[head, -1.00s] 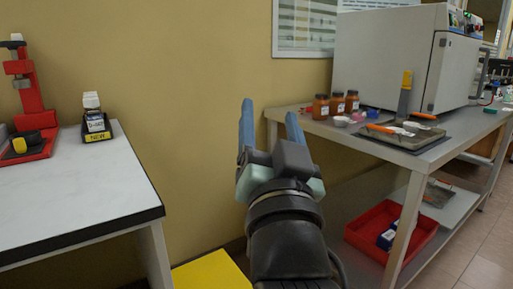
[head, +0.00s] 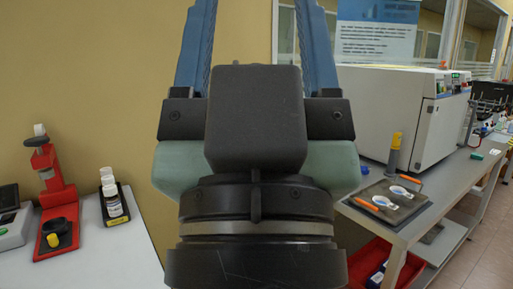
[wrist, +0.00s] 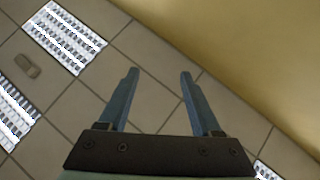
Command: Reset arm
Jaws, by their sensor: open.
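My gripper (head: 258,40) fills the middle of the head view, large and close, with its blue fingers pointing up and spread apart. Its fingertips run past the top edge of the picture. In the wrist view my gripper (wrist: 158,75) shows two blue fingers apart with nothing between them. Behind them are ceiling tiles, bright light panels (wrist: 64,38) and the yellow wall (wrist: 240,50). The gripper hides the middle of the room and part of the right bench.
At left, a white table (head: 115,258) holds a red stand (head: 55,190) and small bottles in a holder (head: 112,200). At right, a grey bench (head: 405,235) carries a large white oven (head: 400,110), a tray (head: 390,200) and a yellow-topped grey object (head: 394,152). A red bin (head: 370,265) sits below.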

